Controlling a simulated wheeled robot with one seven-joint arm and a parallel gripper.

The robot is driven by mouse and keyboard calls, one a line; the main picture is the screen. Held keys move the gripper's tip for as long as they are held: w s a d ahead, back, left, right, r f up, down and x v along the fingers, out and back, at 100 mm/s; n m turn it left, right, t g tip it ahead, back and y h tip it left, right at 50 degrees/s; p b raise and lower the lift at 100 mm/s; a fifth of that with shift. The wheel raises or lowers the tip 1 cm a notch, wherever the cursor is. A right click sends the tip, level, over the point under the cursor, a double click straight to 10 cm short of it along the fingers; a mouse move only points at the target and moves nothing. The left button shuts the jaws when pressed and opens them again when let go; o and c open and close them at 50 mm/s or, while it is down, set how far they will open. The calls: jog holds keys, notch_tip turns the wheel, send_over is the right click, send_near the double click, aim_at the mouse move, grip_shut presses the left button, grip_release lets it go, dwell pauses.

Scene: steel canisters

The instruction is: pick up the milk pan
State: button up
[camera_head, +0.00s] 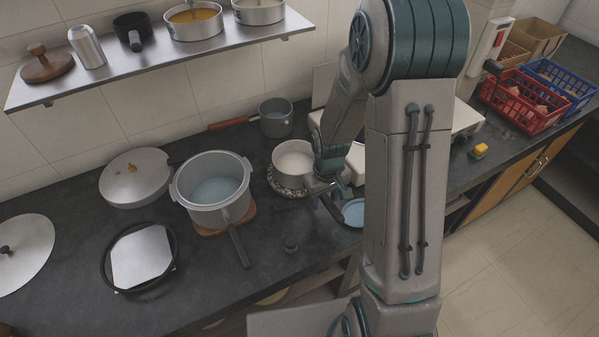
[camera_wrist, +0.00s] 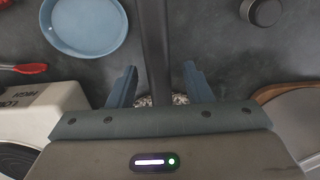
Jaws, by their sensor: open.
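The milk pan (camera_head: 290,178), a steel pan with white contents, sits on a speckled round trivet (camera_head: 287,192) on the dark counter. Its dark handle (camera_wrist: 156,45) points toward the front edge. My gripper (camera_head: 333,180) is at the pan's right side, over the handle, and hides part of the pan. In the wrist view my gripper (camera_wrist: 160,82) is open, one finger on each side of the handle, with gaps on both sides. The pan's body is hidden there behind the gripper housing; a bit of trivet shows.
A blue plate (camera_head: 353,212) lies right of the handle. A large pot (camera_head: 206,207) on a wooden board stands to the left. A grey pan (camera_head: 275,124) stands behind. A small dark knob-like object (camera_head: 291,246) lies in front.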

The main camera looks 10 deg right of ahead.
grip_shut()
jog(key=shift+w+r, duration=0.1)
jog(key=shift+r, duration=0.1)
